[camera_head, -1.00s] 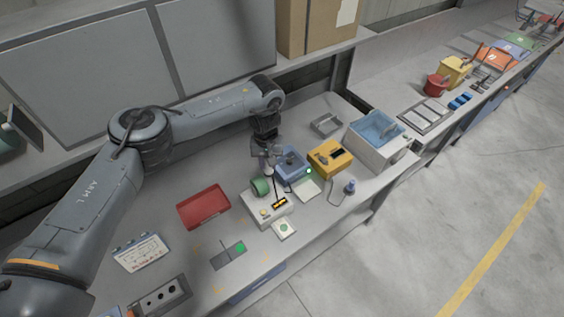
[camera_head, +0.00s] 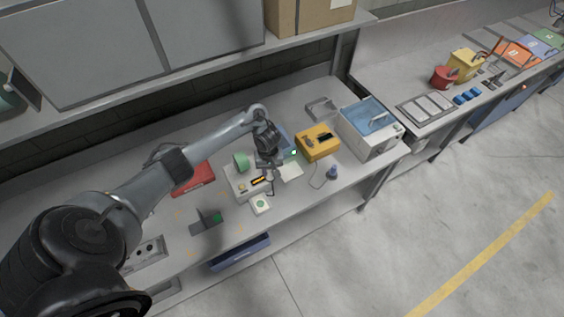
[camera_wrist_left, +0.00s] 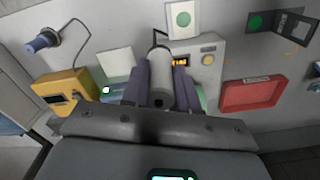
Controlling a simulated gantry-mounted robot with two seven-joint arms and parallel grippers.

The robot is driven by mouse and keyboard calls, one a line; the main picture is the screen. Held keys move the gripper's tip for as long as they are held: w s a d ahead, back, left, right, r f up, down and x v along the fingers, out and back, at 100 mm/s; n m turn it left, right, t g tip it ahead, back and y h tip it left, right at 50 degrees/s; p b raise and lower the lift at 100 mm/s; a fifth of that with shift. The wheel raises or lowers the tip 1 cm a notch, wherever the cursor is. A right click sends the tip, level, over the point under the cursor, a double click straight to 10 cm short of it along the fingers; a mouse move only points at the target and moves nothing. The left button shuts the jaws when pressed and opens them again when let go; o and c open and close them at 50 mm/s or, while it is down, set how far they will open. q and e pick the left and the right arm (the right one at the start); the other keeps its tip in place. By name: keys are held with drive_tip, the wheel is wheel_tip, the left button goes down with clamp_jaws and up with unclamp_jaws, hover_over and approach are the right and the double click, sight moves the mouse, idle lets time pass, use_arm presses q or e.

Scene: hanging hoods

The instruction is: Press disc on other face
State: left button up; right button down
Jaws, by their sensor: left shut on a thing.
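My left gripper (camera_head: 268,168) is shut on a grey cylinder, which shows between its two fingers in the wrist view (camera_wrist_left: 158,70). It holds the cylinder above the bench, near the white instrument (camera_head: 238,184) with a small orange-lit display. A white square pad with a green disc (camera_head: 261,204) lies in front of the instrument; it also shows in the wrist view (camera_wrist_left: 184,19). Another green disc (camera_head: 217,218) is on a dark grey plate (camera_head: 203,224) to the left; that disc also shows in the wrist view (camera_wrist_left: 256,22). The cylinder's underside is hidden. My right gripper is not in view.
A green roll (camera_head: 240,161) stands behind the instrument. A blue box (camera_head: 284,135) is partly hidden by my arm. A yellow box (camera_head: 318,143), a white tub with blue top (camera_head: 369,127) and a blue knob on a cable (camera_head: 332,172) stand right. A red tray (camera_head: 194,179) lies left.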

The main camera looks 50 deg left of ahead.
use_arm(q)
drive_tip(key=s+f+b, duration=0.2)
drive_tip(key=f+b, duration=0.1)
drive_tip(key=f, duration=0.2)
drive_tip(key=s+f+b, duration=0.2)
drive_tip(key=f, duration=0.4)
drive_tip(key=s+f+b, duration=0.1)
drive_tip(key=f+b, duration=0.2)
drive_tip(key=f, duration=0.2)
drive_tip(key=shift+s+a+f+b, duration=0.2)
drive_tip(key=shift+s+b, duration=0.15)
drive_tip(key=shift+s, duration=0.05)
idle(0.4)
drive_tip(key=shift+p, duration=0.45)
idle(0.6)
idle(0.7)
drive_tip(key=shift+f, duration=0.15)
idle(0.7)
drive_tip(key=shift+p, duration=0.3)
idle(0.4)
